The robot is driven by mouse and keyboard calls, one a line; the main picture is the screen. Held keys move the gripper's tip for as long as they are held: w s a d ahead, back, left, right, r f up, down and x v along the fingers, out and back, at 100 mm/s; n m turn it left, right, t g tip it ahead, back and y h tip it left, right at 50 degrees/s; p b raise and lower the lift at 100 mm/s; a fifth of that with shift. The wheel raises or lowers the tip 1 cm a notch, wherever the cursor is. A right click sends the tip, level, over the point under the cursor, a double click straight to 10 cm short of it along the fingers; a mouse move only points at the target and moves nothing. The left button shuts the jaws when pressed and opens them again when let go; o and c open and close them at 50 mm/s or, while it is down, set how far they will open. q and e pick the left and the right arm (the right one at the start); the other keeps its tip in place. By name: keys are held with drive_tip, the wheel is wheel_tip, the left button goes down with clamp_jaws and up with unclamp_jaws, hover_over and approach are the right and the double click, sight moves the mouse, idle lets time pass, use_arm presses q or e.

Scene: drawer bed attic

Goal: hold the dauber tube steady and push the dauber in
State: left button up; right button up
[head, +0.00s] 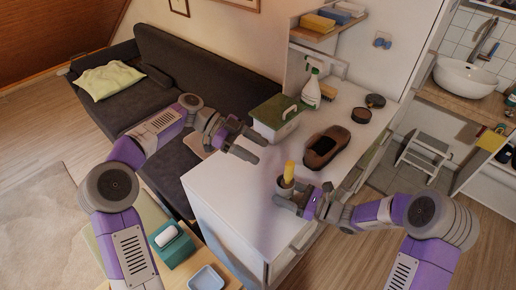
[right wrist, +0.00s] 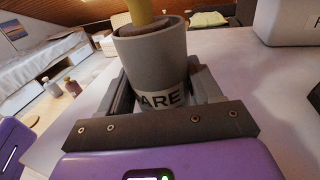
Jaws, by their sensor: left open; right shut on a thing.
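The dauber tube is a grey cup with a pale label (right wrist: 152,62); it stands upright near the front of the white cabinet top and also shows in the head view (head: 285,189). The dauber has a yellow handle (head: 290,171) that sticks up out of the tube; its lower end is hidden inside, and it shows at the top of the right wrist view (right wrist: 140,10). My right gripper (head: 288,196) is shut on the tube, with a finger on each side. My left gripper (head: 260,148) is open and empty, behind and to the left of the dauber, apart from it.
A box with a green lid (head: 277,117), a spray bottle (head: 311,87) and round tins (head: 362,115) stand farther back. A teal box (head: 174,244) and a blue tray (head: 206,279) are at the front left.

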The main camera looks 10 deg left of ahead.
drive_tip(key=o, duration=1.2)
drive_tip(key=shift+d, duration=0.1)
